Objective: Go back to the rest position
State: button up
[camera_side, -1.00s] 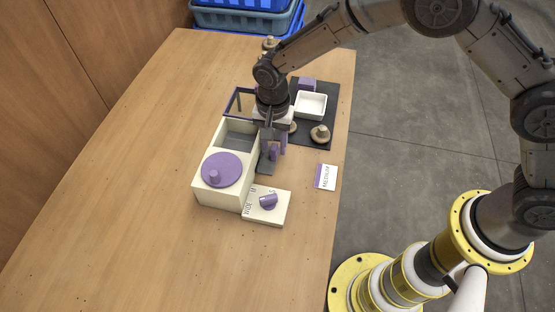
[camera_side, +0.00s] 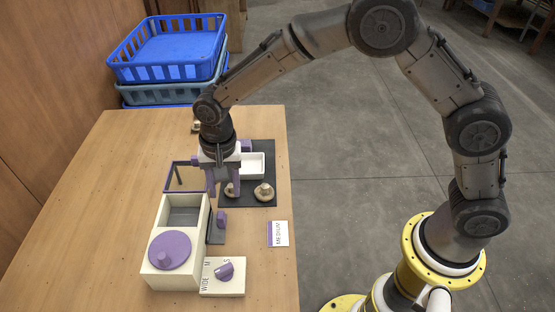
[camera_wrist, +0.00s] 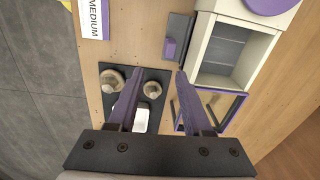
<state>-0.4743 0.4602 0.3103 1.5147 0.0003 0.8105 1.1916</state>
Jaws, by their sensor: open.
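My gripper (camera_side: 224,190) is open and empty, pointing down above the table. It hangs between the purple-edged frame (camera_side: 168,178) and the dark mat (camera_side: 265,147). In the wrist view its two purple fingers (camera_wrist: 160,76) are spread apart, with nothing between them. The cream box (camera_side: 149,258) stands in front of it, with a round purple cover (camera_side: 180,246) on its near end and a grey recess at its far end. A dark grey piece with a purple block (camera_side: 222,220) lies beside the box, apart from my fingers.
On the mat are mushrooms (camera_side: 264,192) and a white tray (camera_side: 257,167). A dial box (camera_side: 236,290) with a purple knob (camera_side: 224,270) stands near a MEDIUM card (camera_side: 279,234). Blue crates (camera_side: 165,72) are stacked at the back. The table's right front is clear.

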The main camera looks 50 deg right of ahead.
jog(key=s+d+r+n+t, duration=0.1)
jog(key=s+d+r+n, duration=0.1)
jog(key=s+d+r, duration=0.4)
jog(key=s+d+r+n+t, duration=0.1)
jog(key=s+d+r+n, duration=0.15)
jog(key=d+r, duration=0.6)
jog(key=s+d+r+n+t, duration=0.1)
jog(key=s+d+r+n, duration=0.1)
jog(key=s, duration=0.7)
jog(key=s+d+r+n+t, duration=0.1)
jog(key=s+d+t, duration=0.1)
jog(key=s+d, duration=0.3)
jog(key=s, duration=0.3)
jog(key=shift+s+d+r+n, duration=0.2)
jog(key=shift+s+r+n, duration=0.15)
jog(key=shift+s, duration=0.05)
